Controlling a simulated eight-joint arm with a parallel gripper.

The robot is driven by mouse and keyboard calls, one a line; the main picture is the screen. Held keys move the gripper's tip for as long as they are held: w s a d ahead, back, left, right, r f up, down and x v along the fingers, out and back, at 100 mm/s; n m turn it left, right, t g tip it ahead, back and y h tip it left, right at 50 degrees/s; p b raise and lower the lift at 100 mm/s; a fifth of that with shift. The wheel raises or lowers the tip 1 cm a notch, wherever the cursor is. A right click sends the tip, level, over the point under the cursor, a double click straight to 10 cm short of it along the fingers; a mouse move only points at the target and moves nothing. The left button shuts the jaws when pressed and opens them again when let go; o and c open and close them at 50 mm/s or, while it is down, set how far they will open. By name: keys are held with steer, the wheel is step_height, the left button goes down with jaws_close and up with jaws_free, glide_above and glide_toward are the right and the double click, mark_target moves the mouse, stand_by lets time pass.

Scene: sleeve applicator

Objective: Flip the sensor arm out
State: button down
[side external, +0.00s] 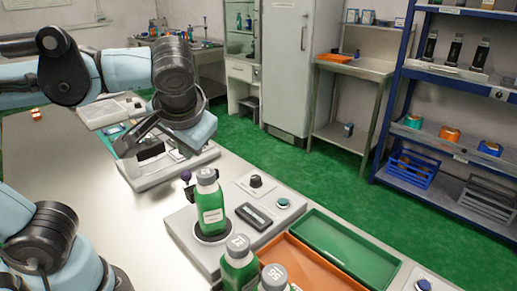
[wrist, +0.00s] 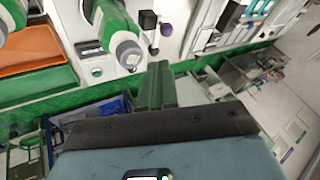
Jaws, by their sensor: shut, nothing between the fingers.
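The sleeve applicator is a light grey base (side external: 180,222) on the bench, with a green bottle (side external: 211,208) standing upright on its round dark seat. A purple ball knob (side external: 186,175) sits at its far left edge, behind the bottle; it seems to belong to the sensor arm, whose body I cannot make out. The purple knob also shows in the wrist view (wrist: 166,29), beside a black block (wrist: 148,19). My gripper (side external: 122,148) is beyond the applicator, over another device. In the wrist view my gripper (wrist: 157,70) is shut and empty, apart from the knob.
An orange tray (side external: 292,262) and a green tray (side external: 345,246) lie right of the applicator. More green bottles (side external: 240,265) stand in the foreground. A grey device (side external: 150,176) lies under my gripper. The bench's left part is mostly clear.

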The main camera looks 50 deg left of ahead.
steer(key=shift+f, duration=0.35)
steer(key=shift+f, duration=0.1)
steer(key=x, duration=0.9)
steer(key=shift+a+f, duration=0.25)
steer(key=shift+f, duration=0.05)
steer(key=shift+w, duration=0.1)
